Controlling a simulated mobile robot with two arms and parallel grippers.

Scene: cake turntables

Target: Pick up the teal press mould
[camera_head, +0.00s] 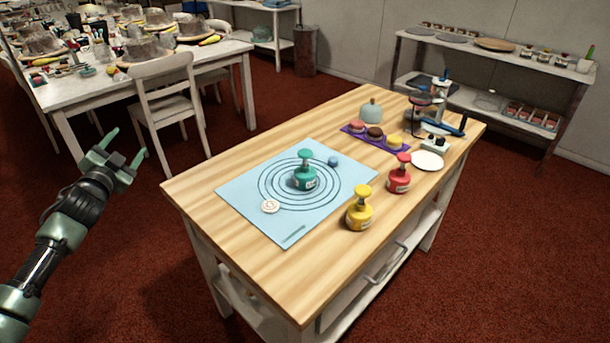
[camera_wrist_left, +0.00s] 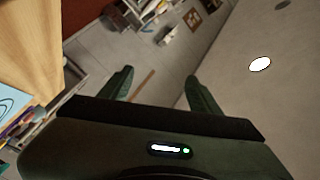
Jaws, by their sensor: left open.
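The teal press mould (camera_head: 305,177) stands upright on the light blue mat (camera_head: 240,197), at the middle of the mat's printed rings, in the head view. My left gripper (camera_head: 124,146) is open and empty, off the table's left side and well apart from the mould. In the left wrist view its two fingers (camera_wrist_left: 158,88) are spread with nothing between them. That view shows a corner of the mat but not the mould. My right gripper is not in view.
The wooden table (camera_head: 260,265) also holds a yellow press mould (camera_head: 360,214), a red press mould (camera_head: 399,180), a small blue piece (camera_head: 333,161), a round white piece (camera_head: 270,207) and a purple tray (camera_head: 366,142). A white chair (camera_head: 168,105) stands behind my left gripper.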

